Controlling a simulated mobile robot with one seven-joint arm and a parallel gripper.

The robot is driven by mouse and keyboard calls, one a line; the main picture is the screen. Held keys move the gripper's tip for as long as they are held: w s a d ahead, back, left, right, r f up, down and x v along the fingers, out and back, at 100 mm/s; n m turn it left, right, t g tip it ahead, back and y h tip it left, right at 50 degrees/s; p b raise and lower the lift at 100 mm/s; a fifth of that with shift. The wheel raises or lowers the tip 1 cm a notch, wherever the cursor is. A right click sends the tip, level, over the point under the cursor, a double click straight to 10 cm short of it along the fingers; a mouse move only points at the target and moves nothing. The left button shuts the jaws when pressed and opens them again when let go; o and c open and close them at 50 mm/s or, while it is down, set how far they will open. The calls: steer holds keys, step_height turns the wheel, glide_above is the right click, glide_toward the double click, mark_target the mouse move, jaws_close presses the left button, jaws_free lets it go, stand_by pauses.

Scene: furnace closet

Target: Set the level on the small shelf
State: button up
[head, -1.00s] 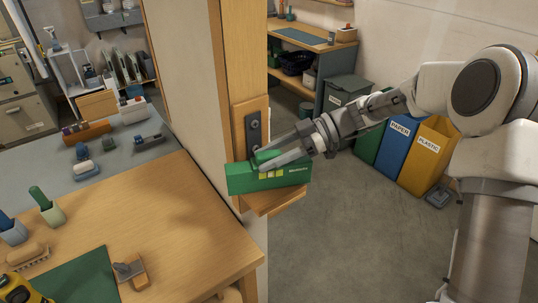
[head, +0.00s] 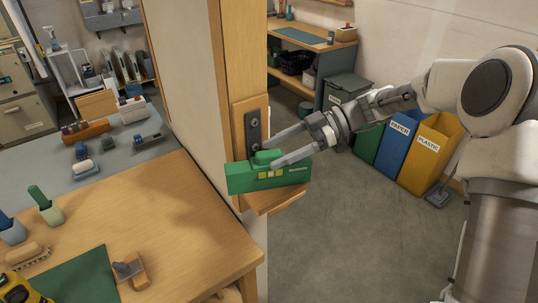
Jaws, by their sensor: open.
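The green level (head: 262,178) rests on the small wooden shelf (head: 277,201), which is fixed to the wooden post. It lies lengthwise along the shelf, and its left end reaches past the shelf's left side. Yellow vials show on its front face. My gripper (head: 267,154) is open at the level's top right, its two fingers spread and pointing left. The near finger overlaps the level's upper edge in the picture, and I cannot tell whether it touches. Most of the shelf top is hidden by the level.
A dark metal plate (head: 253,130) is on the post (head: 190,80) just above the level. A wooden workbench (head: 170,235) with brushes and tools stands at left. Paper (head: 393,148) and plastic (head: 427,153) bins stand at right. The floor between is clear.

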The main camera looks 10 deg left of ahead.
steer(key=v, duration=1)
steer(key=s+d+m+t+h, duration=0.5)
steer(key=s+d+m, duration=0.3)
steer(key=s+m, duration=0.3)
steer(key=s+d+m+t+h, duration=0.6)
steer(key=s+d+m+h, duration=0.1)
steer(key=s+m, duration=0.5)
steer(key=shift+s+d+r+t+b, duration=0.35)
steer(key=shift+s+d, duration=0.3)
steer(key=shift+d, duration=0.25)
